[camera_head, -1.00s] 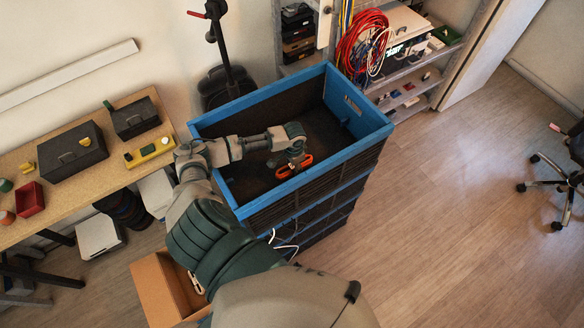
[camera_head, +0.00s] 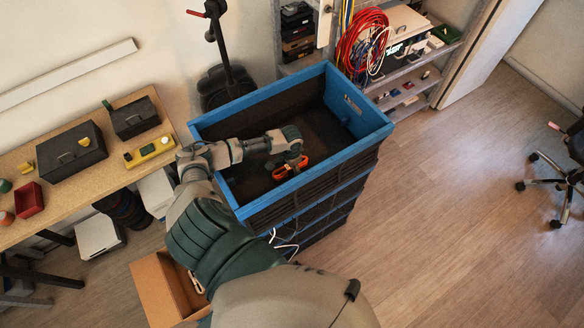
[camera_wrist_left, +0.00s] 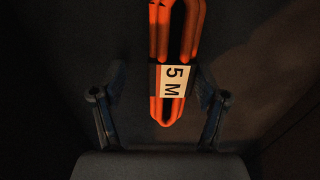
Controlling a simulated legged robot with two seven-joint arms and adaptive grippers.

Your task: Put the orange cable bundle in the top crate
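The orange cable bundle (camera_head: 281,173) is inside the top blue-rimmed crate (camera_head: 352,168), near its front side. In the left wrist view the bundle (camera_wrist_left: 172,112) is a long orange loop with a white "5 M" label. My left gripper (camera_head: 293,161) reaches down into the crate, right at the bundle. In the wrist view its two fingers (camera_wrist_left: 159,95) are spread, one on each side of the bundle, with a gap on both sides. The gripper partly hides the bundle in the head view. I cannot tell if the bundle touches the crate floor. My right gripper is not in view.
More crates are stacked under the top one, with white cables (camera_head: 284,244) hanging at the front. A workbench (camera_head: 85,180) with cases stands left. A shelf with red cables (camera_head: 361,42) stands behind. An open cardboard box (camera_head: 160,288) is on the floor.

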